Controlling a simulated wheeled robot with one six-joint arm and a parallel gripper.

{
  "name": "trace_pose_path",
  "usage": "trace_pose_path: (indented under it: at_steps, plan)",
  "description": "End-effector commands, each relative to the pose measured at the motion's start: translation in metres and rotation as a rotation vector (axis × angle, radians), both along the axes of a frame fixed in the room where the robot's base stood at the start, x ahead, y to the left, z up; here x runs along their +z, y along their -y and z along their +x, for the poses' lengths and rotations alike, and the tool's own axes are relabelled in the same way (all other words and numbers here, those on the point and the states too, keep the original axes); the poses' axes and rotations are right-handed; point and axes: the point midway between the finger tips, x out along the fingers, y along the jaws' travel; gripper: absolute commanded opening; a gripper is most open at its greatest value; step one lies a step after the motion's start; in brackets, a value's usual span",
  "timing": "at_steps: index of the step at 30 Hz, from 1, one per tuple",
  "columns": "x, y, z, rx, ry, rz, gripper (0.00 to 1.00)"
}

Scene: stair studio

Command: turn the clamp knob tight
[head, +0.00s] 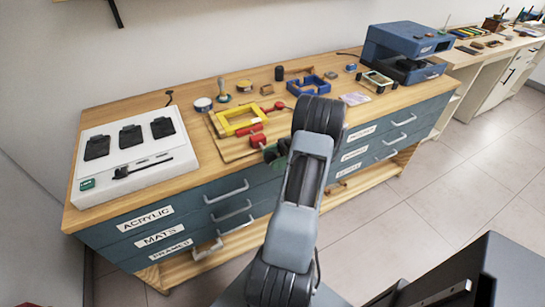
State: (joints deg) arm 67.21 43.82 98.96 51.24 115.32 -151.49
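A yellow frame-shaped fixture (236,125) lies on a wooden board (222,143) near the front of the bench. A red bar (248,130) lies along its front side, and a red knob-like part (257,140) sits just in front of that. I take these red parts to be the clamp and its knob. My gripper (268,153) is at the bench's front edge, right beside the red knob. Whether it touches the knob cannot be told. Its fingers are small and dark, partly hidden by my arm, so their opening does not show. Something green shows by the gripper.
A white machine with black pads (108,170) stands at left. A blue frame (311,86) and small tools lie behind the yellow frame. A blue machine (405,45) stands at the right end. Drawer handles (226,191) stick out in front.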

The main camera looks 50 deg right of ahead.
Motion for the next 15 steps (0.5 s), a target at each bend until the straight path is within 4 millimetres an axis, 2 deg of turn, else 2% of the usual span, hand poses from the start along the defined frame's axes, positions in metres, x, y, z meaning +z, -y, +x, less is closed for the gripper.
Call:
trace_pose_path:
  at_steps: [10, 15]
  plan:
    - [0.0018, 0.0003, 0.0018, 0.002, 0.003, -0.006, 0.51]
    - [0.0061, 0.0076, -0.0006, 0.0, 0.002, -0.005, 0.51]
